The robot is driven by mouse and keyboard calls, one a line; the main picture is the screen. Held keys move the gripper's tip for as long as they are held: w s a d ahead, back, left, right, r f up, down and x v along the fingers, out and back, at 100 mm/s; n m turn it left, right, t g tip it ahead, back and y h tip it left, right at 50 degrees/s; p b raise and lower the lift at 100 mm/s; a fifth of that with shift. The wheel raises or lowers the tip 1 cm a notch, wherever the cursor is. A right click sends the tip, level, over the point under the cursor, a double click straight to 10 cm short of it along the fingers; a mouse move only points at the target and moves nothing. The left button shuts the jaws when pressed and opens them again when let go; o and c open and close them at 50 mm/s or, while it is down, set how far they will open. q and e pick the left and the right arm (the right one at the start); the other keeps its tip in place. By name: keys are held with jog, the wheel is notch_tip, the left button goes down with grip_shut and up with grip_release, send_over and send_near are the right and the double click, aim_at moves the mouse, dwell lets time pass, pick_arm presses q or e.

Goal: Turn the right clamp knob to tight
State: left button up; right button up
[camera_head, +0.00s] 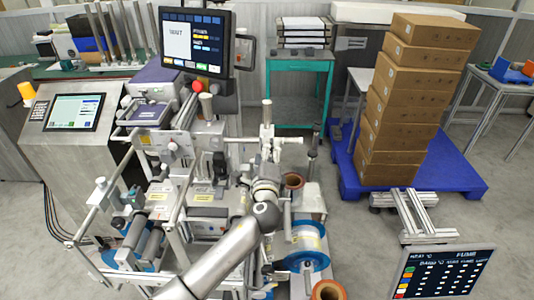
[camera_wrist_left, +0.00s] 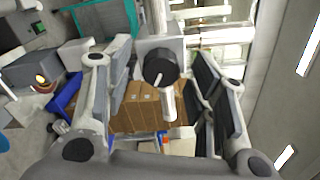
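A black round knob (camera_wrist_left: 160,67) with a short white mark on its face shows in the left wrist view, with a silver cylindrical shaft (camera_wrist_left: 168,104) beside it. The mark points toward the lower left of that picture. My left gripper (camera_wrist_left: 157,75) is open, with one dark finger pad on each side of the knob and visible gaps between. In the head view my left arm rises from the bottom, and its gripper (camera_head: 267,150) is at the machine's right side. There the knob cannot be told apart from the gripper and machine parts. My right gripper is not in view.
The machine carries a monitor (camera_head: 195,42), rollers and blue reels (camera_head: 306,245). A slanted control panel (camera_head: 75,112) stands at left. Stacked cardboard boxes (camera_head: 405,90) stand on a blue pallet (camera_head: 455,175) at right. A status screen (camera_head: 443,273) is at lower right.

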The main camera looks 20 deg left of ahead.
pick_arm(q)
jog(key=shift+s, duration=0.1)
jog(key=v, duration=1.2)
